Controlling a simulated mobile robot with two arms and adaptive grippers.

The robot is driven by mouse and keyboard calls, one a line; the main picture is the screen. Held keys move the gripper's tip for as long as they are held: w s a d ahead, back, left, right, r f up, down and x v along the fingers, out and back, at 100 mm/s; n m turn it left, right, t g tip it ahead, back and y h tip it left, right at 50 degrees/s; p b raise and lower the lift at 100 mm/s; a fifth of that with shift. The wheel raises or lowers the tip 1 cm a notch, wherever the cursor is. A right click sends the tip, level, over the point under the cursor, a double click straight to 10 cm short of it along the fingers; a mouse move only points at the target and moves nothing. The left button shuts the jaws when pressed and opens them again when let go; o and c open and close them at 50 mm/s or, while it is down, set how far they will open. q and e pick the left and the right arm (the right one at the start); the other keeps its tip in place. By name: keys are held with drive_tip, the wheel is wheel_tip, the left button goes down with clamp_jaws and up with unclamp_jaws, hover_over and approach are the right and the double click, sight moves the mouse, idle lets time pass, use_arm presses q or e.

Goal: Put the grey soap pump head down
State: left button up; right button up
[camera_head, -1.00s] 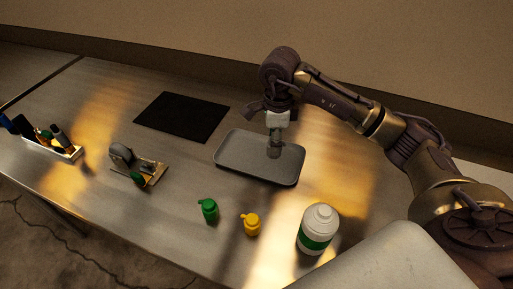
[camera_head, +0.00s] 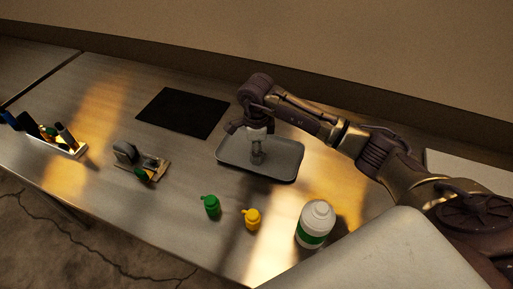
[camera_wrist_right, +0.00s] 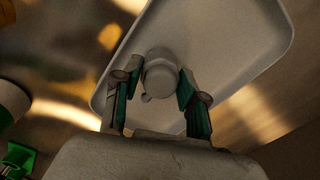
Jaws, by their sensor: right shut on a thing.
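My right gripper (camera_head: 257,147) points down over the grey tray (camera_head: 291,163) and is shut on the grey soap pump head (camera_head: 257,157). In the right wrist view the grey pump head (camera_wrist_right: 160,72) is between the two green-padded fingers of my right gripper (camera_wrist_right: 155,88), with the tray (camera_wrist_right: 235,35) behind it. The pump head is over the tray's left half in the head view; I cannot tell whether it touches the tray floor. My left gripper is not in view.
A green pump head (camera_head: 211,206), a yellow pump head (camera_head: 252,219) and a white bottle with a green band (camera_head: 316,221) stand in front of the tray. A black mat (camera_head: 182,111), a small wooden board with items (camera_head: 155,172) and a white caddy (camera_head: 72,152) lie to the left.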

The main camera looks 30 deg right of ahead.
drive_tip(key=shift+f, duration=0.2)
drive_tip(key=o, duration=1)
drive_tip(key=shift+r, duration=0.1)
drive_tip(key=shift+r, duration=0.15)
wheel_tip(320, 180, up, 12)
drive_tip(key=b, duration=0.3)
drive_tip(key=shift+s, duration=0.1)
